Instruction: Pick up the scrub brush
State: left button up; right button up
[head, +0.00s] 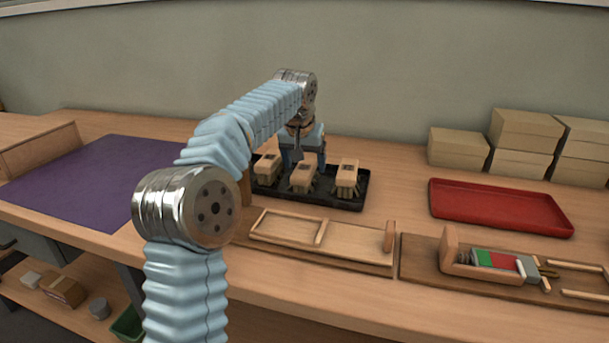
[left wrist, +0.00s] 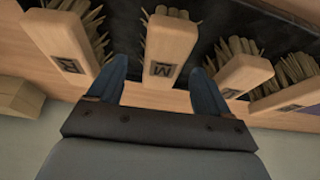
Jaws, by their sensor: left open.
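Several scrub brushes with pale wooden blocks and tan bristles lie in a black tray (head: 361,201). In the head view a middle brush (head: 304,178) sits between a left one (head: 267,166) and a right one (head: 347,173). My left gripper (head: 303,162) is open and points down at the tray, at the back end of the middle brush. In the left wrist view its blue fingers (left wrist: 158,82) stand to either side of a brush block marked M (left wrist: 172,42). Whether they touch it I cannot tell. My right gripper is not in view.
Neighbouring brushes (left wrist: 62,42) (left wrist: 243,75) lie close beside the fingers. A wooden fixture (head: 345,240) is in front of the tray. A red tray (head: 500,206) and stacked boxes (head: 525,140) stand right. A purple mat (head: 90,180) lies clear at left.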

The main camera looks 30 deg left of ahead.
aim_at(304, 168)
pick_arm(q)
jog(key=shift+x, duration=2.1)
jog(key=shift+s+a, duration=0.15)
jog(key=c, duration=1.1)
notch_tip(304, 168, up, 10)
